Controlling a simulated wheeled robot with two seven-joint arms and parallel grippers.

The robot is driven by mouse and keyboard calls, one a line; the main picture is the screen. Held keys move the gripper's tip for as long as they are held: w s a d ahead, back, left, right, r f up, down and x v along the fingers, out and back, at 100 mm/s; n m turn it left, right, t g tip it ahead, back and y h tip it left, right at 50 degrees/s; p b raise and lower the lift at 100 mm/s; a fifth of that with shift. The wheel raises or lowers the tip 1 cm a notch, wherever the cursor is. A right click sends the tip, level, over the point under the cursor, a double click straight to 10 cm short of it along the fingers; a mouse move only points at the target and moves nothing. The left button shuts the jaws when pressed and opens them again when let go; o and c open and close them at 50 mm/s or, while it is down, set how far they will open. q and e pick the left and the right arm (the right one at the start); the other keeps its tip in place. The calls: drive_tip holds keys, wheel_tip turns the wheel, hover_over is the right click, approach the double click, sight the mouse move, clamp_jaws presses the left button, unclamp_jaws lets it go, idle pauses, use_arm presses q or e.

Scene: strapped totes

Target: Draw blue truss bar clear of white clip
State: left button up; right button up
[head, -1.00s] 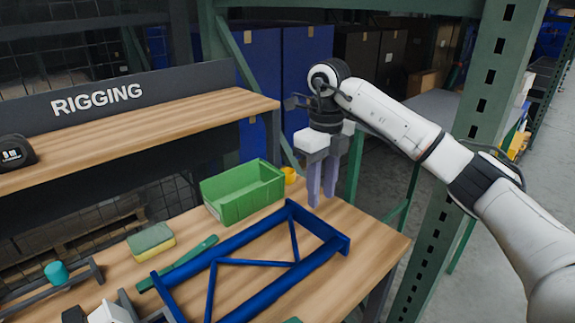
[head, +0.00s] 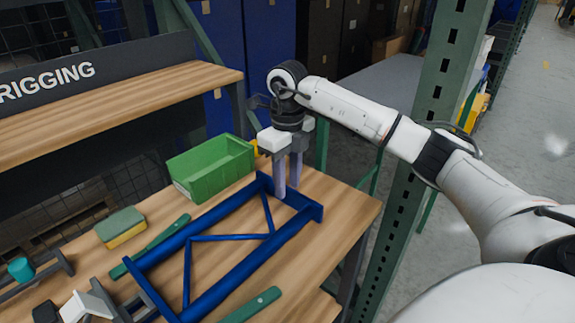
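The blue truss bar (head: 237,271), a flat frame with diagonal struts, lies on the wooden bench. Its near-left end is beside the white clip (head: 88,303), which is partly cut off by the lower edge. I cannot tell how the clip holds it. My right gripper (head: 288,190) points down at the far end of the truss bar. Its two fingers are apart, with a narrow gap, and overlap the far end bar in the picture. I cannot tell whether they touch it. My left gripper is not in view.
A green bin (head: 210,169) stands behind the truss. A green-and-yellow sponge (head: 121,228), a green strip (head: 150,247) and another green strip (head: 252,306) lie around it. A green rack post (head: 425,130) rises right of the bench.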

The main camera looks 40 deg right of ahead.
sight(287, 187)
drive_tip(key=shift+f, duration=1.65)
clamp_jaws()
